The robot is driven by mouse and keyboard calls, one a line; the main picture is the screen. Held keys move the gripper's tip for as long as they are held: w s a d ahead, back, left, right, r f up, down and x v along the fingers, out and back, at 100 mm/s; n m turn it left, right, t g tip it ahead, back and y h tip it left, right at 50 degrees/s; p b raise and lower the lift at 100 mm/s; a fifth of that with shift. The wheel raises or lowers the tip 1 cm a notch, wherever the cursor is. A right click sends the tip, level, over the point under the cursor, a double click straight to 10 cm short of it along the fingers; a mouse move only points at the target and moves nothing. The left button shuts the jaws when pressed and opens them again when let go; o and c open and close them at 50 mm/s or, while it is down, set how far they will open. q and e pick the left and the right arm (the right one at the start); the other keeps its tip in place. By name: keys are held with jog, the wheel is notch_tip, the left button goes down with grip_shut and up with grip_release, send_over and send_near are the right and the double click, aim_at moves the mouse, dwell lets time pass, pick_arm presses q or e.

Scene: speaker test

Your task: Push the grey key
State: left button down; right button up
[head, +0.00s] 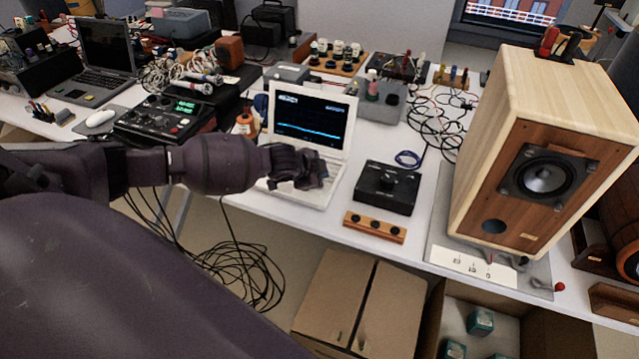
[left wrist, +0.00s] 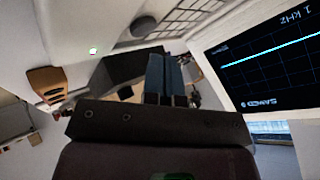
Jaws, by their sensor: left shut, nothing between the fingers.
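My left gripper (head: 314,178) comes in from the left and is over the white laptop (head: 337,182), hiding much of its keyboard. In the left wrist view, its fingers (left wrist: 166,68) are together, with nothing between them, in front of the laptop's white deck. A round dark grey piece (left wrist: 143,27) sits on that deck beside the key grid (left wrist: 190,20), beyond the fingertips and apart from them in the picture. I cannot tell whether it is the grey key. The laptop's screen (left wrist: 268,62) shows a bright trace. My right gripper is not in view.
A black box with a knob (head: 386,187) and a wooden strip with black knobs (head: 374,227) are right of the laptop. A large wooden speaker (head: 486,185) stands farther right. Cables (head: 235,270) hang left of the cardboard box (head: 331,292) below the table.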

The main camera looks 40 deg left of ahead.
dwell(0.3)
pick_arm(q)
jog(key=shift+f, duration=0.1)
jog(key=shift+f, duration=0.35)
dwell(0.4)
jog(key=shift+f, duration=0.5)
dwell(0.4)
jog(key=shift+r, duration=0.2)
jog(key=shift+r+p, duration=0.5)
jog(key=shift+r, duration=0.25)
